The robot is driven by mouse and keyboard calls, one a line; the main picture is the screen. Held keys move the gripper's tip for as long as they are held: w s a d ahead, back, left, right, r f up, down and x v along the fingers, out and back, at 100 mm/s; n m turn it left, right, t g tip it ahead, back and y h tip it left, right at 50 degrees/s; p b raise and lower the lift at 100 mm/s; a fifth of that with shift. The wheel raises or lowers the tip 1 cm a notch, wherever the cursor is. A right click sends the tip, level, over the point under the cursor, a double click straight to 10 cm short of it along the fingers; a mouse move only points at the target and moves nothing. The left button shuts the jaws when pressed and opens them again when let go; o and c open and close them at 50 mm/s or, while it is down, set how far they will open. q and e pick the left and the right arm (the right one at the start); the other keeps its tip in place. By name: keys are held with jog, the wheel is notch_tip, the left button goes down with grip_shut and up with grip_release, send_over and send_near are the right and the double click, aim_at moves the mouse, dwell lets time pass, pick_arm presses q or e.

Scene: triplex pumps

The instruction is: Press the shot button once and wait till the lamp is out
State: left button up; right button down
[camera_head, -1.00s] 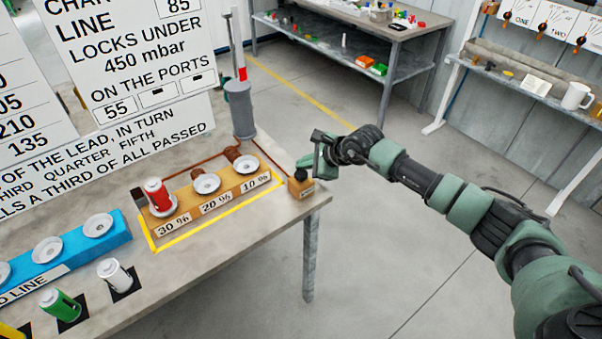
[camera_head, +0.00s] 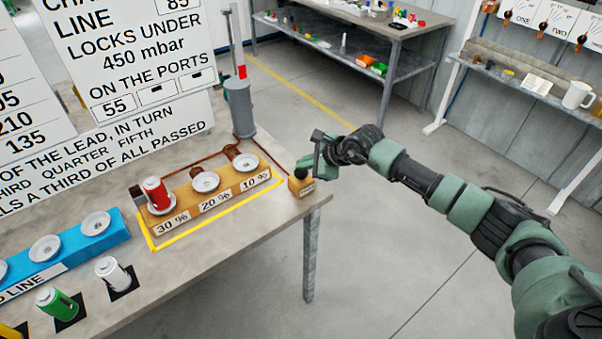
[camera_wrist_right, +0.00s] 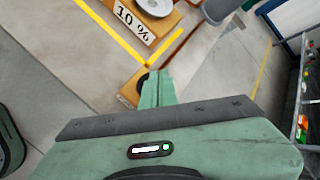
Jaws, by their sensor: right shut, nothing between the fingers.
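A small wooden block with a black knob (camera_head: 301,182), which looks like the shot button, sits at the right corner of the bench. My right gripper (camera_head: 308,168) is shut and empty, with its fingertips close above and beside the knob. In the right wrist view the shut fingertips (camera_wrist_right: 155,82) partly cover the block (camera_wrist_right: 130,92) and most of its knob; I cannot tell whether they touch it. No lit lamp can be made out. My left gripper is not in view.
An orange rack (camera_head: 225,202) marked 30 %, 20 % and 10 % stands left of the button, with a red canister (camera_head: 156,193) on its left dish. A grey cylinder with a column (camera_head: 239,108) stands behind. Floor right of the bench (camera_head: 400,260) is clear.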

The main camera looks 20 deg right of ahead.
aim_at(303, 173)
jog(key=shift+f+b, duration=0.75)
jog(key=shift+f, duration=0.1)
dwell(0.8)
jog(key=shift+r, duration=0.1)
jog(key=shift+r+p, duration=0.6)
jog(key=shift+r, duration=0.5)
jog(key=shift+r+p, duration=1.3)
jog(key=shift+r, duration=1.25)
jog(key=shift+a, duration=0.1)
